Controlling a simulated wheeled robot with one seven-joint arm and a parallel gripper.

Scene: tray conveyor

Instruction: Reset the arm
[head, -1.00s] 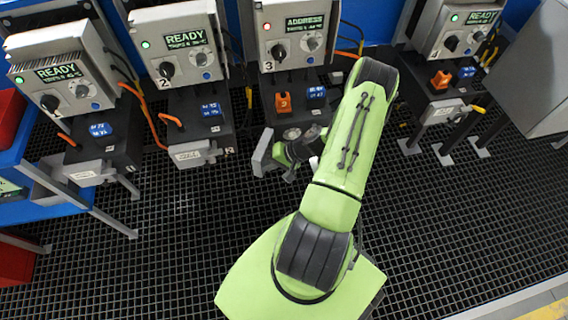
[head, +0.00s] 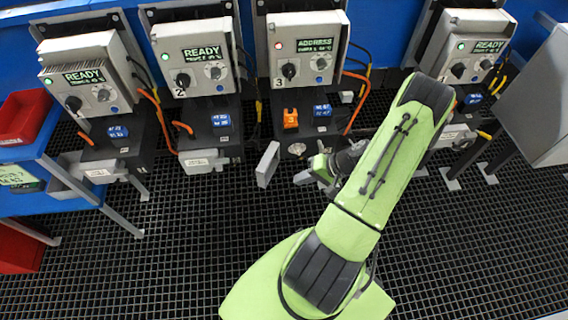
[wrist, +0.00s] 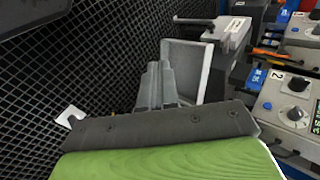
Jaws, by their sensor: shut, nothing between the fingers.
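My green arm (head: 385,175) reaches up and right in the head view and bends back toward station 3. My gripper (head: 303,177) is at its end, low in front of station 3 and just right of a grey upright plate (head: 268,163). In the wrist view my gripper's grey fingers (wrist: 155,85) are together with nothing between them. The same plate shows just beyond them in the wrist view (wrist: 193,68); I cannot tell if they touch. The arm hides part of the right station.
Station 3 (head: 308,48) reads ADDRESS with a red light. Stations with READY and green lights stand left (head: 196,60) and right (head: 470,48). A blue bench (head: 60,210) with a red bin (head: 22,117) is at left; a grey cabinet (head: 540,100) at right. The grid floor in front is clear.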

